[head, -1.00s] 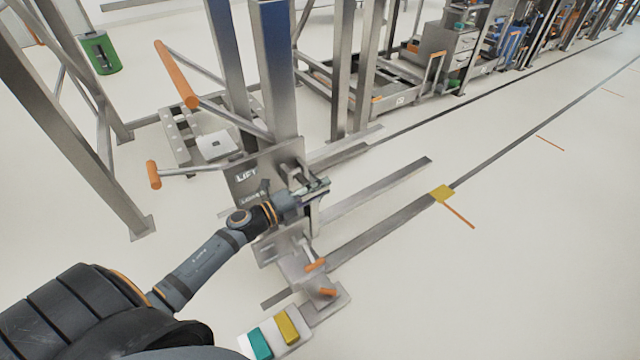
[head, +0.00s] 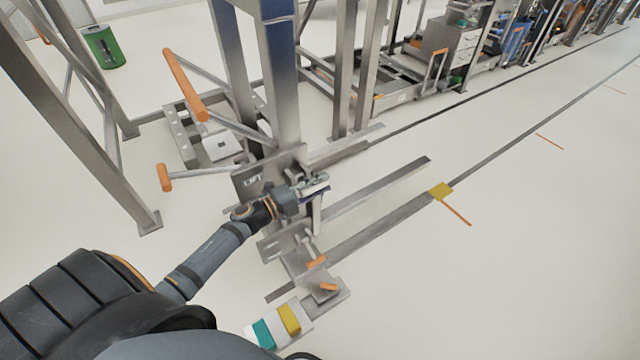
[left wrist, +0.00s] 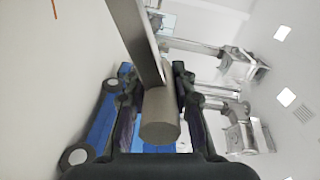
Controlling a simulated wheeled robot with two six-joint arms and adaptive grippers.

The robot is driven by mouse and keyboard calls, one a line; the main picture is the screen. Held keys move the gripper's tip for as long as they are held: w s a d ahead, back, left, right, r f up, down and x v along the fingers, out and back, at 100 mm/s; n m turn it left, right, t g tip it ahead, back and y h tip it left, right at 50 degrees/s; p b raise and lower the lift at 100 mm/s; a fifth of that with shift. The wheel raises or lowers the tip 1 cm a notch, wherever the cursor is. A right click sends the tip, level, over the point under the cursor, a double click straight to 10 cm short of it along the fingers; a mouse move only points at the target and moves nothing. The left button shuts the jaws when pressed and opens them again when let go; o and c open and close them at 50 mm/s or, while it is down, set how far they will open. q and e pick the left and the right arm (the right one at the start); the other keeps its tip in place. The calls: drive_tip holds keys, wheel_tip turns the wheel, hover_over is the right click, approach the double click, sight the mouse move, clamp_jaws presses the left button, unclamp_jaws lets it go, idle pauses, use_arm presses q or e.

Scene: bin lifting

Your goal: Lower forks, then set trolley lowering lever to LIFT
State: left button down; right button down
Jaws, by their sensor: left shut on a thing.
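The steel trolley stands upright, with its mast (head: 283,95) behind my left gripper (head: 316,188). Two long forks run to the right, the upper fork (head: 380,186) and the lower fork (head: 385,228), low over the floor. A plate marked LIFT (head: 250,183) is beside the mast, and my arm hides the lettering below it. In the left wrist view my left gripper (left wrist: 157,100) is shut around the grey round end of the lever (left wrist: 160,118), whose flat bar (left wrist: 140,40) runs upward. The exact lever setting cannot be told. My right gripper is not in view.
Orange-ended handles (head: 185,85) (head: 165,177) stick out left of the mast. Orange pedals (head: 317,262) and a block with yellow and teal pads (head: 289,319) are low in front. A steel frame stands left.

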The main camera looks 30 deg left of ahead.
use_arm(q)
drive_tip(key=shift+w+r, duration=0.1)
drive_tip(key=c, duration=1.1)
unclamp_jaws()
drive_tip(key=shift+a, duration=0.1)
drive_tip(key=v, duration=1.2)
